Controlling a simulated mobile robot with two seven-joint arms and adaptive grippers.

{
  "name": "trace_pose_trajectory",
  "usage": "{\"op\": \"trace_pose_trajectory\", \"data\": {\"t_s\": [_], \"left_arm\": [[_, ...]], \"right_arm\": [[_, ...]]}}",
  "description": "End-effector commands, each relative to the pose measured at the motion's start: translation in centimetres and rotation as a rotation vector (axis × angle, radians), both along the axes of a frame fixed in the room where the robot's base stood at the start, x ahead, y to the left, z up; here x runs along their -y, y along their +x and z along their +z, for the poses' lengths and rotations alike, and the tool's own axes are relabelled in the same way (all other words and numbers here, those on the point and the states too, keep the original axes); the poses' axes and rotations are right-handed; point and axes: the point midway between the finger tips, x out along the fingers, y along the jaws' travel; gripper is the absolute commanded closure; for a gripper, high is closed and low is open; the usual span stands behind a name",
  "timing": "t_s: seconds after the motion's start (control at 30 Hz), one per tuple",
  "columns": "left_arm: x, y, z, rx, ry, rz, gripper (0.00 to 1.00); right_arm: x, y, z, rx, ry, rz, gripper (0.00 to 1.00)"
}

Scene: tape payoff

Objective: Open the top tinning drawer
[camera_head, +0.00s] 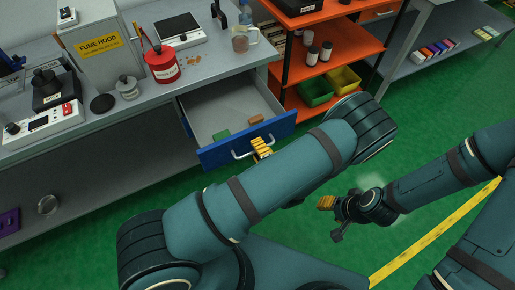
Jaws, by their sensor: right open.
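The tinning drawer (218,154) has a blue front and a grey inside. My right gripper (326,203) is open and empty above the green floor, to the right of and nearer than the drawer.
The workbench (212,62) carries a fume hood (98,50), a red can (162,66), a scale (180,29) and a jar (240,39). An orange shelf (345,49) with green (314,92) and yellow (344,79) bins stands right of the drawer. Floor to the right is clear.

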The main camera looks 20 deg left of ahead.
Motion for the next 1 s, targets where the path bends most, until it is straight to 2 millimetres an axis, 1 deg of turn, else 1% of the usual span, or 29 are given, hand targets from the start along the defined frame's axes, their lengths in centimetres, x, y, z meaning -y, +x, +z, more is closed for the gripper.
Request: {"op": "trace_pose_trajectory", "data": {"t_s": [0.23,0.33,0.73,0.83,1.0], "left_arm": [[0.0,0.0,0.0,-0.001,-0.001,0.000,0.60],[0.4,-0.3,0.1,0.000,-0.001,-0.001,0.60],[4.8,-4.0,1.3,0.000,-0.001,-0.002,0.60],[5.3,-4.5,1.4,-0.001,-0.001,0.000,0.60],[5.6,-4.8,1.5,-0.001,0.001,0.000,0.60]], "right_arm": [[0.0,0.0,0.0,0.000,0.000,0.000,0.53],[0.0,0.0,0.0,0.000,0.000,0.000,0.53],[0.0,0.0,0.0,0.000,0.000,0.000,0.53],[0.0,0.0,0.0,0.000,0.000,0.000,0.53],[0.0,0.0,0.0,0.000,0.000,0.000,0.53]]}}
